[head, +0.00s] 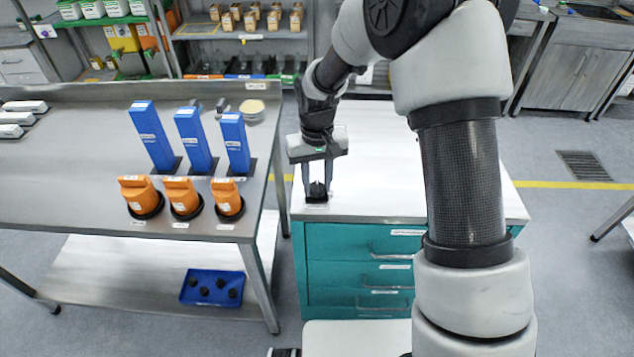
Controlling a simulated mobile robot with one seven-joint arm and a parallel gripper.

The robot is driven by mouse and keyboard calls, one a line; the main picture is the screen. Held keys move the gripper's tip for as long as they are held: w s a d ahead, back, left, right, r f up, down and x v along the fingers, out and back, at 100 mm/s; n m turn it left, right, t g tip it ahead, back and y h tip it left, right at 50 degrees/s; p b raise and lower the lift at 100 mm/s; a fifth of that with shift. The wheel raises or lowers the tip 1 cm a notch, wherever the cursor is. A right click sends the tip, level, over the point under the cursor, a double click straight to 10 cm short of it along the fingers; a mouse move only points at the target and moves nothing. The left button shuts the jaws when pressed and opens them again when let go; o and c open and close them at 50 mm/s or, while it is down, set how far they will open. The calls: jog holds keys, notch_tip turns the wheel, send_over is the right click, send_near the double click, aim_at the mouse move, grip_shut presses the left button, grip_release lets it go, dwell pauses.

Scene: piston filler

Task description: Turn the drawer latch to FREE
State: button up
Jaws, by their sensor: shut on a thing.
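The drawer latch (317,190) is a small black knob on a dark base at the left front of the white top of the teal drawer cabinet (345,238). My gripper (318,180) points down over it, with its two fingers on either side of the knob, shut on it. The fingers hide parts of the knob. Any FREE marking and the latch's turn position are too small to read. The cabinet's drawers (388,248) look closed, with handles and white labels on their fronts.
A steel table (80,170) stands close on the left, with blue upright holders (192,138) and orange canisters (180,195). A blue tray (212,288) with black knobs lies on its lower shelf. The rest of the cabinet top (400,180) is clear.

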aim_at(317, 187)
jog(key=o, duration=1.1)
jog(key=shift+c, duration=0.2)
jog(key=shift+r, duration=0.1)
notch_tip(317, 187, up, 17)
jog(key=p, duration=0.1)
jog(key=shift+r, duration=0.15)
